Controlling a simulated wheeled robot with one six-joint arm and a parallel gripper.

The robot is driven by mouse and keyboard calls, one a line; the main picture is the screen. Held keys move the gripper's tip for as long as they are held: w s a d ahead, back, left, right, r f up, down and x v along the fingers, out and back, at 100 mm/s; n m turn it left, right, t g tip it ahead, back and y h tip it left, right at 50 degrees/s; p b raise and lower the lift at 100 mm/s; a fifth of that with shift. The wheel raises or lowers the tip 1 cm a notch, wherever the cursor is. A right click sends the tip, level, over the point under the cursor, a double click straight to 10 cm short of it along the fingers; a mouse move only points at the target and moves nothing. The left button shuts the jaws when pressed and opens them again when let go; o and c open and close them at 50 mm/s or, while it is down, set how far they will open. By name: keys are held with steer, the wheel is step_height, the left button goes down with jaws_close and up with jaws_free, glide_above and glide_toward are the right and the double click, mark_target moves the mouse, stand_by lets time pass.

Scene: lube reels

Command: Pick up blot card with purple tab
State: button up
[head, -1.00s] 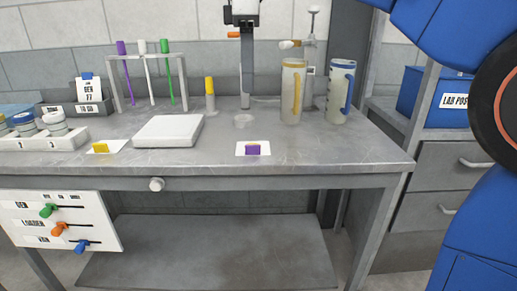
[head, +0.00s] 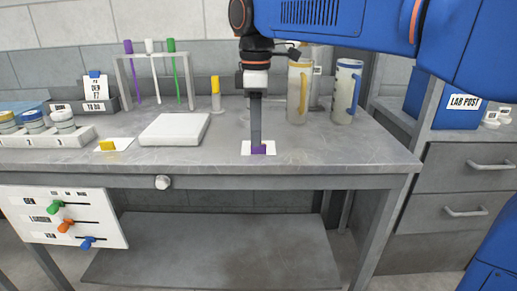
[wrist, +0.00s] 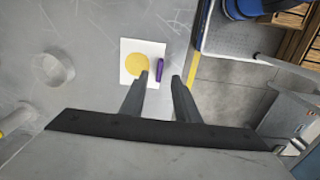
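The blot card with the purple tab lies flat on the grey bench near its front edge; its white card (head: 246,151) and purple tab (head: 259,149) show in the head view. In the wrist view the white card (wrist: 128,46) carries a yellow round blot, and the purple tab (wrist: 160,70) stands along one side. My gripper (head: 256,146) points down over the card, partly hiding it in the head view. In the wrist view my gripper (wrist: 160,78) has its fingers apart and empty, with the tab roughly between the fingertips. Contact cannot be told.
A yellow-handled jug (head: 299,90) and a blue-handled jug (head: 344,93) stand behind to the right. A round clear dish (wrist: 55,68) shows in the wrist view.

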steer(key=shift+w+f, duration=0.1)
steer(key=shift+f, duration=1.55)
jaws_close()
